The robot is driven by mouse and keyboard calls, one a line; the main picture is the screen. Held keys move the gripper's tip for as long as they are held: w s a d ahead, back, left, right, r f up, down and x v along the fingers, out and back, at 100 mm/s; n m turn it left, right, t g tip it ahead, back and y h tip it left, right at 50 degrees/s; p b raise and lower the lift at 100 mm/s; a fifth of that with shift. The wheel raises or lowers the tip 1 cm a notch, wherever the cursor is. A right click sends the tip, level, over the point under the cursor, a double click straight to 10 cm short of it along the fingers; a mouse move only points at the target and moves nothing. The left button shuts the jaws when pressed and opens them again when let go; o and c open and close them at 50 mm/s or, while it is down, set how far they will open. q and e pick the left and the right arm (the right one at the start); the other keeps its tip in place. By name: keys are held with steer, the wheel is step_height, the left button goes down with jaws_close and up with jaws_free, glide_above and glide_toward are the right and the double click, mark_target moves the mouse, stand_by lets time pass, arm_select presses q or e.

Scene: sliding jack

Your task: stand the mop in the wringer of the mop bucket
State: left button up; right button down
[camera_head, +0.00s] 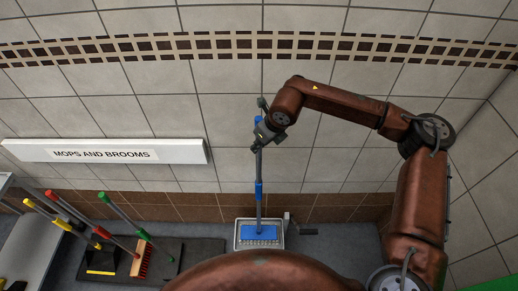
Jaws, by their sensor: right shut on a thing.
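The mop (259,210) has a grey handle with blue parts and a flat blue head. It hangs nearly upright near the back wall. My right gripper (261,137) is shut on the upper part of its handle. The mop head shows within the outline of the pale grey wringer (239,245) of the mop bucket. I cannot tell whether the head rests in the wringer or hovers above it. A dark side lever (302,231) sticks out to the right. The lower bucket is hidden behind my own brown body. My left gripper is not in view.
A white shelf sign (175,152) reading "MOPS AND BROOMS" is on the wall at left. A grey bench (30,245) stands at far left. Floor right of the bucket looks clear.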

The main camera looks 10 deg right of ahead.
step_height(320, 180, down, 3)
steer(key=shift+w+f+p, duration=0.1)
steer(key=shift+w+p, duration=0.05)
steer(key=shift+p, duration=0.75)
steer(key=shift+f, duration=0.15)
steer(key=c, duration=1.8)
jaws_free()
